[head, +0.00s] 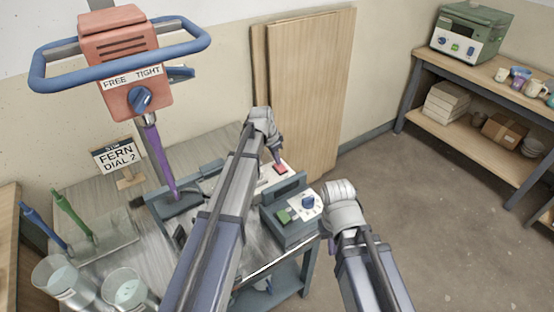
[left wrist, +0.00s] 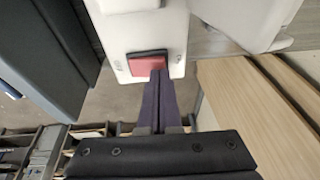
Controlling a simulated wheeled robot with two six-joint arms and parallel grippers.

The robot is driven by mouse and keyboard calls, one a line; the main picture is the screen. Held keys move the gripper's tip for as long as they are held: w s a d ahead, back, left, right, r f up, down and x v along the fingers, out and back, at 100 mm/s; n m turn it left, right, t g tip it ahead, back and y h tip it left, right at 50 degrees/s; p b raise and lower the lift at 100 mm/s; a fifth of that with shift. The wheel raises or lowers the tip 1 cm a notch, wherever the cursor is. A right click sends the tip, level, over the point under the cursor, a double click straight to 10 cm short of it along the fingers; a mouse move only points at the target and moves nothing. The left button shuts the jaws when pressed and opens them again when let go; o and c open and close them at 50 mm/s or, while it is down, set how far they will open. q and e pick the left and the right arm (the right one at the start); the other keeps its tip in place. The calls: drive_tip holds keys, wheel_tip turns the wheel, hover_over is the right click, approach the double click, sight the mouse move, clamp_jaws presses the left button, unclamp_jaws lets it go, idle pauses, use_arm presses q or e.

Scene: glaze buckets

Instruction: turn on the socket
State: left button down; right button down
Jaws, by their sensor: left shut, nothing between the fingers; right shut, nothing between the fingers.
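The socket is a white block (left wrist: 115,32) with a red rocker switch (left wrist: 148,63) in a dark frame. In the head view the red switch (head: 280,169) lies at the back right of the metal table, and my arm hides part of the white block. My left gripper (head: 277,157) is shut and empty, pointing down at the switch. In the left wrist view its fingertips (left wrist: 158,76) overlap the near edge of the red switch; I cannot tell whether they press it. My right gripper (head: 331,245) is shut, low beside the table's right edge, mostly hidden behind its wrist.
A grey control box (head: 290,222) with a blue knob and green switch stands in front of the socket. A red mixer (head: 122,58) with a purple shaft rises at left. Buckets (head: 65,280) stand front left. Wooden boards (head: 305,90) lean behind. The floor at right is clear.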

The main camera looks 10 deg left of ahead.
use_arm(q)
drive_tip(key=shift+w+a+f+g+h+b, duration=0.3)
drive_tip(key=shift+w+f+h+b, duration=0.1)
drive_tip(key=shift+f+b, duration=0.15)
drive_tip(key=shift+s+d+r, duration=0.1)
drive_tip(key=shift+s+r, duration=0.15)
drive_tip(key=shift+s, duration=0.05)
drive_tip(key=shift+s+d+p, duration=0.1)
drive_tip(key=shift+d+p, duration=0.05)
drive_tip(key=shift+p, duration=0.15)
drive_tip(key=shift+s+d+r, duration=0.15)
drive_tip(key=shift+s+d, duration=0.25)
drive_tip(key=shift+d, duration=0.05)
